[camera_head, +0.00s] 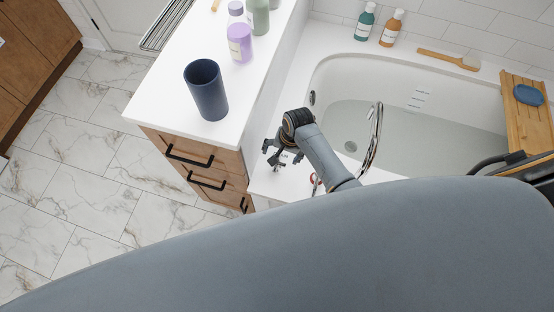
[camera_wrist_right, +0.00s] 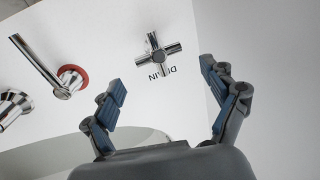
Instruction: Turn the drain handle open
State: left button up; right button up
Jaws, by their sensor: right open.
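The drain handle (camera_wrist_right: 157,55) is a chrome cross-shaped knob on the white tub deck, with a "DRAIN" label beside it, upside down in the right wrist view. My right gripper (camera_wrist_right: 162,82) is open and empty, its blue-padded fingers spread to either side below the handle in that view, with no visible contact. In the head view my right gripper (camera_head: 280,154) is above the deck near the cabinet end of the tub and partly hides the handle. My left gripper is not in view.
A chrome lever with a red ring (camera_wrist_right: 70,80) stands beside the handle. The tall curved spout (camera_head: 373,137) rises right of my right arm. A white counter (camera_head: 160,95) with a dark blue cup (camera_head: 206,92) stands left. The bathtub (camera_head: 440,150) lies beyond.

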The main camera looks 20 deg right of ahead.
aim_at(277, 165)
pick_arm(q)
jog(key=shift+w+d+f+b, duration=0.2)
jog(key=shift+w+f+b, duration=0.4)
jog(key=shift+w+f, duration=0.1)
pick_arm(e)
jog(key=f, duration=0.4)
jog(key=a+f, duration=0.1)
jog(key=shift+w+f, duration=0.35)
jog(key=shift+f, duration=0.05)
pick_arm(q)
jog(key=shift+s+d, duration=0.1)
pick_arm(e)
jog(key=shift+c, duration=0.2)
jog(key=c, duration=1.1)
